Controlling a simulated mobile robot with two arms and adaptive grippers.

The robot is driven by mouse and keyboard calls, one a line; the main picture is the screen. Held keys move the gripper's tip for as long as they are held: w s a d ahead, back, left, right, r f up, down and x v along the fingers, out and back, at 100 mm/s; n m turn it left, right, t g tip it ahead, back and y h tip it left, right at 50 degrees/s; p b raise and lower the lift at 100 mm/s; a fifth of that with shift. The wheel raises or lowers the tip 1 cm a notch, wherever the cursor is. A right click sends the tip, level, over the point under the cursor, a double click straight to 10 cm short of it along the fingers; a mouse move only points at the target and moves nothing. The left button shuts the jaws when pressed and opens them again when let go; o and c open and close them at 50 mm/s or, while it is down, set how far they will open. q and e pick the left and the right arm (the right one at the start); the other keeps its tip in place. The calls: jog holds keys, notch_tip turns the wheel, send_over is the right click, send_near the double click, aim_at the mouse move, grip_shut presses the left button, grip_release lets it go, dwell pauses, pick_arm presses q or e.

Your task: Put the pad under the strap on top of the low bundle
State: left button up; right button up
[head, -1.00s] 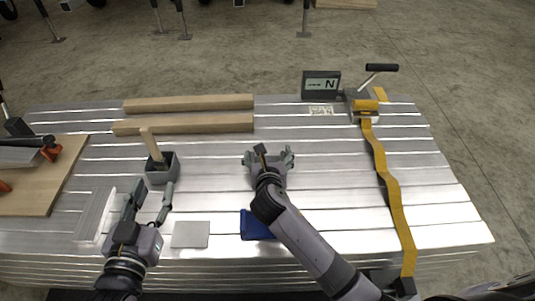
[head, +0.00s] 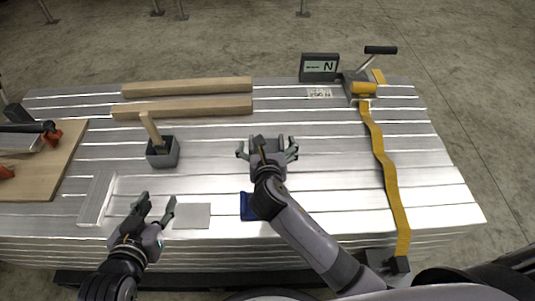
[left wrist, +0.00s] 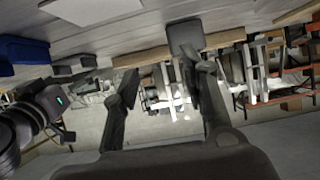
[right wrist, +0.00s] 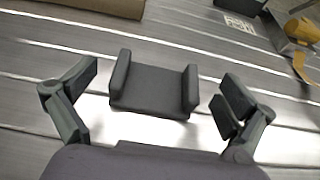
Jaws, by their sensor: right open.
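The pad, a dark grey U-shaped piece with two raised sides (right wrist: 150,88), lies on the metal slats just ahead of my right gripper (right wrist: 160,105). My right gripper (head: 268,148) is open, one finger towards each side of the pad, with visible gaps. The yellow strap (head: 384,165) runs along the right part of the low bundle (head: 330,190), from the ratchet (head: 362,88) at the far edge to a dark fitting at the near edge. My left gripper (head: 155,206) is open and empty over the near left part; its spread fingers show in the left wrist view (left wrist: 160,90).
A grey box with a mallet (head: 162,153), two wooden beams (head: 185,107), a grey plate (head: 191,215) and a blue item (head: 248,207) lie on the bundle. A display (head: 319,67) stands at the far edge. The slats between my right gripper and the strap are clear.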

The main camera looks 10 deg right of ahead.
jog(key=p+v, duration=0.2)
jog(key=v, duration=0.5)
jog(key=shift+s+a+r, duration=0.1)
jog(key=shift+s+r, duration=0.05)
jog(key=shift+s, duration=0.15)
pick_arm(q)
jog(key=s+a+f+g+y, duration=0.2)
jog(key=s+f+g, duration=0.4)
jog(key=s, duration=0.4)
jog(key=shift+a+f+g, duration=0.4)
jog(key=shift+a+f, duration=0.05)
jog(key=shift+a, duration=0.45)
jog(key=shift+s, duration=0.1)
